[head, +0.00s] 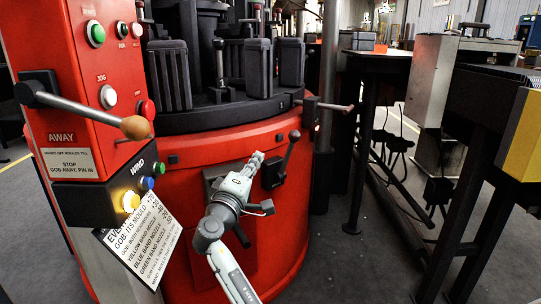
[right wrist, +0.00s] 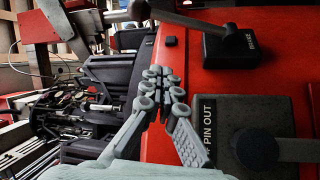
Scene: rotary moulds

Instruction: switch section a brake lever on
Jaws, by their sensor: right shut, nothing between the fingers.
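The brake lever (head: 289,152) is a dark rod with a black ball on top, rising up and to the right from a black box (head: 272,173) on the red drum. In the right wrist view the lever (right wrist: 180,18) and its box (right wrist: 230,45), with a small BRAKE label, lie at the top. My right gripper (head: 257,157) is shut and empty, just left of the lever in the head view. Its fingertips (right wrist: 163,76) show below the lever in the wrist view, apart from it. My left gripper is out of view.
A PIN OUT box (right wrist: 210,130) with a black lever sits beside my fingers. A red control panel (head: 70,120) with buttons and a wooden-knobbed lever (head: 135,127) stands at left. Black moulds (head: 170,75) stand above the drum.

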